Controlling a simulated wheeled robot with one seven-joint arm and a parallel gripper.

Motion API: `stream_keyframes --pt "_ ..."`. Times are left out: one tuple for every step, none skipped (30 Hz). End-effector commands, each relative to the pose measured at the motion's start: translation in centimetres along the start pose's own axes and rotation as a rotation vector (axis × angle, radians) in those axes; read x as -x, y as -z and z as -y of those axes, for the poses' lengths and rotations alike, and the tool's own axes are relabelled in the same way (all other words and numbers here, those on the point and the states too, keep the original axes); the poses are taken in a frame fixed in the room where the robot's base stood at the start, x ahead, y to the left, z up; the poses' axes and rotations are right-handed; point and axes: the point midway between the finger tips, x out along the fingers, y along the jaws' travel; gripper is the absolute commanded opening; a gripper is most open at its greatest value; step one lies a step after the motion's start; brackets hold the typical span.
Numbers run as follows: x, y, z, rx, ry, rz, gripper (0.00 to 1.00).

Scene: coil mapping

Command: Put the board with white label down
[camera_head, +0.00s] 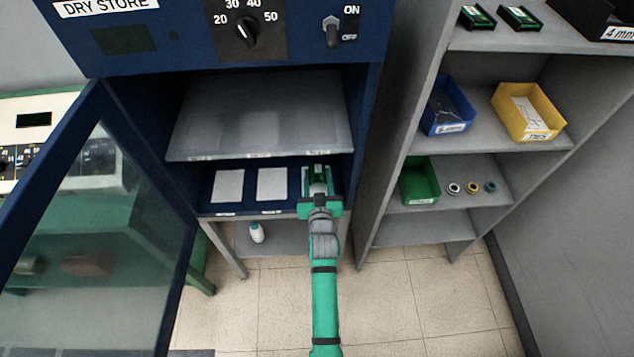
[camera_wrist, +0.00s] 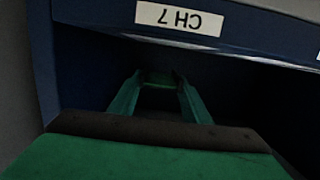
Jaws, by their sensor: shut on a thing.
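My gripper (camera_head: 320,193) reaches into the lower compartment of the open blue dry store (camera_head: 205,190), at its right end. It is shut on a small green board (camera_head: 319,170), mostly hidden by the gripper. A pale patch shows near the board, but I cannot read it as a label. In the wrist view my gripper (camera_wrist: 160,82) has its two green fingers either side of a dim green edge of the board (camera_wrist: 161,86). I cannot tell whether the board touches the compartment floor.
Two white pads (camera_head: 228,186) (camera_head: 272,184) lie left of my gripper. A grey shelf (camera_head: 260,115) is close above. The "CH 7" label (camera_wrist: 179,18) appears upside down in the wrist view. The glass door (camera_head: 105,230) stands open at left; a grey rack (camera_head: 400,130) stands at right.

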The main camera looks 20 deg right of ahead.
Motion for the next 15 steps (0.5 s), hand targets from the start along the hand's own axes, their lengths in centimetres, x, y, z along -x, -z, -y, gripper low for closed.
stream_keyframes --pt "-0.2 -0.1 0.1 0.0 0.0 0.0 0.22" --pt "-0.3 -0.3 0.1 -0.001 0.0 0.0 0.22" --pt "-0.6 -0.5 0.1 -0.001 0.0 -0.001 0.22" --pt "-0.9 -0.7 0.2 -0.001 0.0 -0.001 0.22" --pt "-1.0 -1.2 0.2 -0.001 0.0 0.002 0.22" --pt "-1.0 -1.8 0.2 -0.002 0.0 0.002 0.22" --pt "-1.1 -2.3 0.2 -0.001 0.0 0.002 0.22" --pt "-1.1 -2.7 0.2 -0.001 0.0 0.002 0.22" --pt "-1.2 -3.0 0.2 0.0 -0.001 0.001 0.22" --pt "-1.2 -3.3 0.1 0.0 -0.001 0.0 0.22" --pt "-1.2 -3.5 0.1 -0.001 -0.001 0.001 0.22" --pt "-1.3 -3.7 0.1 -0.001 -0.001 0.0 0.22" --pt "-1.3 -3.7 0.1 -0.001 -0.001 0.0 0.22" --pt "-1.3 -3.7 0.1 -0.001 -0.001 -0.001 0.22" --pt "-1.3 -3.7 0.1 -0.001 -0.001 -0.001 0.22"
